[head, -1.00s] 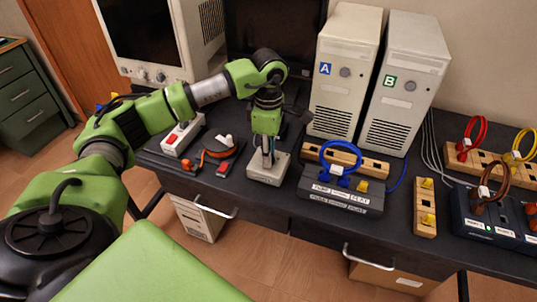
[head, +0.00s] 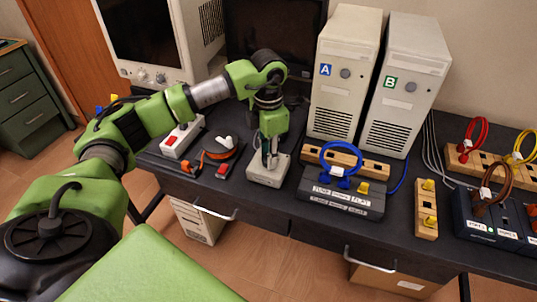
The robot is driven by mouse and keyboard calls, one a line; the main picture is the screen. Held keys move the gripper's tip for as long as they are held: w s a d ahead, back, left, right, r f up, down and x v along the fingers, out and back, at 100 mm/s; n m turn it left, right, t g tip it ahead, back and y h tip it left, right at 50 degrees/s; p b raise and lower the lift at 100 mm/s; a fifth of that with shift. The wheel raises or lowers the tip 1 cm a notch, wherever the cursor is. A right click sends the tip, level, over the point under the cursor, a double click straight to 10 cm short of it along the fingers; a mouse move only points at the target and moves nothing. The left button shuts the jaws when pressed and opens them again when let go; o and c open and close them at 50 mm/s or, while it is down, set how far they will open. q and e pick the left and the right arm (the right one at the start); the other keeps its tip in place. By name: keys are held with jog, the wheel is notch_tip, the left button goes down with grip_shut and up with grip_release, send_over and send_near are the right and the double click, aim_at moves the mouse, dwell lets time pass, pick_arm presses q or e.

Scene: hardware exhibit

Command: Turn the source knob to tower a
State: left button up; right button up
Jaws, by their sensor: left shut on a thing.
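The source selector is a small light grey box (head: 268,177) on the dark bench, left of the blue-cable box. My left gripper (head: 270,160) points down onto its top and is shut on the knob there. The gripper's fingers hide the knob, so its pointing direction cannot be read. Tower A (head: 342,75), a beige case with a blue A label, stands behind and to the right. Tower B (head: 403,85), with a green B label, stands right of it. My right gripper is not in view.
A dark box (head: 340,200) with a blue cable loop (head: 341,150) stands right of the selector. A power strip (head: 182,137) and an orange strap (head: 215,152) lie to its left. Wooden blocks with coloured cables (head: 490,165) fill the right side. The bench's front edge is close.

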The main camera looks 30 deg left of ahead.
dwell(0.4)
pick_arm(q)
jog(key=o, duration=1.1)
notch_tip(320, 180, up, 12)
jog(key=shift+r, duration=0.1)
